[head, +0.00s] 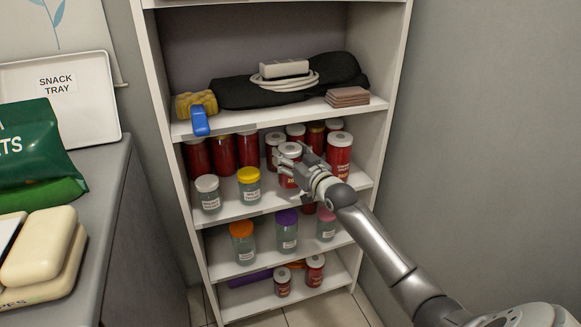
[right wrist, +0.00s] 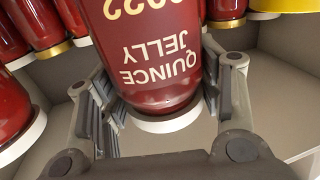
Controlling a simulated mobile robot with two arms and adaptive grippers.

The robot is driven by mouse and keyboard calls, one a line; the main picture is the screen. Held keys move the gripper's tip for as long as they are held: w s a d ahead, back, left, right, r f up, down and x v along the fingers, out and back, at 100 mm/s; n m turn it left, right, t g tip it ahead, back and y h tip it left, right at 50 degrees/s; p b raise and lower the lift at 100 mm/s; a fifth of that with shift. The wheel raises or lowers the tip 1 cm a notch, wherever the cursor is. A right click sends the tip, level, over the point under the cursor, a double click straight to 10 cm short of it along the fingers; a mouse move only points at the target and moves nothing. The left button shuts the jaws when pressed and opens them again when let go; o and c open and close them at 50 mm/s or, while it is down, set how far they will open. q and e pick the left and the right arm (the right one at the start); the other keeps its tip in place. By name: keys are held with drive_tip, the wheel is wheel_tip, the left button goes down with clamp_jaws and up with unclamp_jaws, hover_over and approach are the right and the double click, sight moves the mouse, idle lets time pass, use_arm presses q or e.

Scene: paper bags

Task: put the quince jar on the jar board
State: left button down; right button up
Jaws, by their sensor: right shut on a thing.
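The quince jar (right wrist: 150,55) is a red jar with a "QUINCE JELLY" label, upside down in the right wrist view, and a pale lid. In the head view it is the red jar with a light lid (head: 289,150) at the front of the middle shelf. My right gripper (head: 300,168) is shut around it; in the right wrist view its fingers stand on both sides of the jar (right wrist: 160,100). Whether the jar still touches the shelf, I cannot tell. I see nothing I can make out as the jar board. My left gripper is not in view.
Several red jars (head: 222,153) stand behind. A red jar (head: 339,152) is close on the right, and a yellow-lidded clear jar (head: 249,186) on the left. The shelf above (head: 240,124) is close overhead. A counter (head: 105,190) with a snack tray (head: 95,80) stands left.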

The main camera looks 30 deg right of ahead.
drive_tip(key=shift+w+d, duration=0.15)
use_arm(q)
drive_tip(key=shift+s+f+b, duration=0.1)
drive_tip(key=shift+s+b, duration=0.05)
drive_tip(key=shift+b, duration=0.45)
use_arm(e)
drive_tip(key=shift+f, duration=1.55)
drive_tip(key=shift+f, duration=0.15)
drive_tip(key=o, duration=1.5)
drive_tip(key=shift+f, duration=0.1)
